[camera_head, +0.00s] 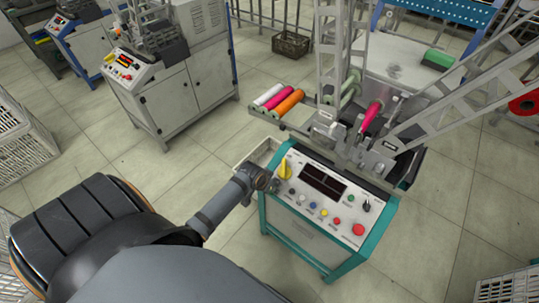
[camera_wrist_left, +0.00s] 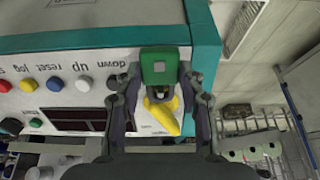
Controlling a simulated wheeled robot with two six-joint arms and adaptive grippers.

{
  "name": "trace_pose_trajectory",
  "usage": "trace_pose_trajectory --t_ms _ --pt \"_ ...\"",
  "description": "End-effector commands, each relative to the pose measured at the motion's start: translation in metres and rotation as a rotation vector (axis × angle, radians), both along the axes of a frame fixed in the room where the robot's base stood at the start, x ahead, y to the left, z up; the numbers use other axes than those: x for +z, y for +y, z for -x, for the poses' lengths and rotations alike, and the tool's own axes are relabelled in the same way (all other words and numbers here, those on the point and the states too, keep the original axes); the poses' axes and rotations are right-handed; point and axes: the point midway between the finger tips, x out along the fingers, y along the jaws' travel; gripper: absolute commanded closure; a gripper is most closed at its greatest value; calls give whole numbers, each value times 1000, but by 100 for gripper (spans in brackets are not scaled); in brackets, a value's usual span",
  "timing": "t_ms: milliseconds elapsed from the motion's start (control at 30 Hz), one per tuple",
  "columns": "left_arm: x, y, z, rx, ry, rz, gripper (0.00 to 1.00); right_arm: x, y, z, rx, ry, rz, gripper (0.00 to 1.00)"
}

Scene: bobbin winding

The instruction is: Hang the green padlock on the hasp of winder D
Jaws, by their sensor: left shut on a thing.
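My left gripper (camera_head: 268,183) is at the left end of the control panel of the nearest winder (camera_head: 310,195), beside its yellow switch handle (camera_head: 285,168). In the left wrist view the green padlock (camera_wrist_left: 158,66) sits between the two fingers of the left gripper (camera_wrist_left: 158,85), which are shut on it. The yellow handle also shows there (camera_wrist_left: 166,118), just past the padlock and close to it. I cannot tell whether the padlock touches the handle. The hasp and the shackle are not clearly visible. No letter D can be read on this winder. My right gripper is out of view.
The panel carries a dark display (camera_head: 323,183), several coloured buttons and a red knob (camera_head: 358,229). Pink and orange bobbins (camera_head: 287,103) lie behind it. Another winder (camera_head: 165,80) stands at the back left. White crates stand at the left edge. The floor between is clear.

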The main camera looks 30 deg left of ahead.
Motion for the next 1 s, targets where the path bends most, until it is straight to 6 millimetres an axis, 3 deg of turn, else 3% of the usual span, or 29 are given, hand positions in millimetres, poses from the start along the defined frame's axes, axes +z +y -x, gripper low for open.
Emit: trace_pose_trajectory --t_ms 1000 --pt "-7 1 9 0 5 0 99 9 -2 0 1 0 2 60"
